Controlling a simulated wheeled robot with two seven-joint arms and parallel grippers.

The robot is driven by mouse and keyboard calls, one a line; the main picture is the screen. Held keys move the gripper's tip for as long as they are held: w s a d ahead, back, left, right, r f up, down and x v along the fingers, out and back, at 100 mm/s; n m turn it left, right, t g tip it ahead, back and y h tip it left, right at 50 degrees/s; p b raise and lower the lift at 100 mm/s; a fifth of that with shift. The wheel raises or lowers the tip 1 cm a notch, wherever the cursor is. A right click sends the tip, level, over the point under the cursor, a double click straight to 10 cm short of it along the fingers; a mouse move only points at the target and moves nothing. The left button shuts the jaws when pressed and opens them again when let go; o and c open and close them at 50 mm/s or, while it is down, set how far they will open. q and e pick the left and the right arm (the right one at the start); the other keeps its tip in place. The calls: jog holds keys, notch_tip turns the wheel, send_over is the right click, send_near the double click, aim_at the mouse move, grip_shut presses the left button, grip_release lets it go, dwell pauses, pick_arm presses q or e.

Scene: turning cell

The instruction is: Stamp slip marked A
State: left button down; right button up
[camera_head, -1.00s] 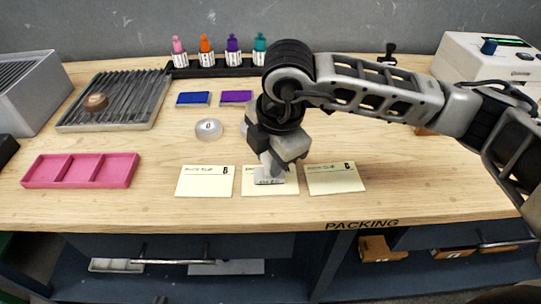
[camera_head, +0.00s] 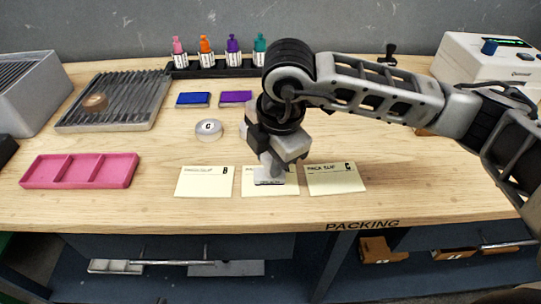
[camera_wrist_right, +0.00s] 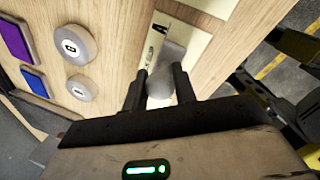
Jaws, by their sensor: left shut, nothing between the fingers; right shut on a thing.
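The middle paper slip (camera_head: 285,186) lies on the bench, partly hidden by my right gripper. In the right wrist view the slip (camera_wrist_right: 196,52) shows a letter A near one end. My right gripper (camera_head: 272,164) is shut on a pale grey stamp (camera_head: 268,178). The stamp's lower end is over the middle slip; I cannot tell whether it touches the paper. In the right wrist view the stamp (camera_wrist_right: 172,58) sits between the fingers. Slip B (camera_head: 205,181) lies to the left and slip C (camera_head: 335,178) to the right. My left gripper is not in view.
A blue pad (camera_head: 193,99) and a purple pad (camera_head: 236,97) lie behind the slips. A round piece marked C (camera_head: 208,129) stands nearer; another is mostly hidden by my arm. A pink tray (camera_head: 80,170) is at left. Several coloured bottles (camera_head: 232,50) stand at the back.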

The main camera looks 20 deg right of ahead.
jog(key=shift+s+f, duration=0.1)
jog(key=shift+f, duration=0.1)
jog(key=shift+r+p, duration=0.65)
jog(key=shift+r, duration=0.5)
jog(key=shift+r+p, duration=1.25)
jog(key=shift+r, duration=1.25)
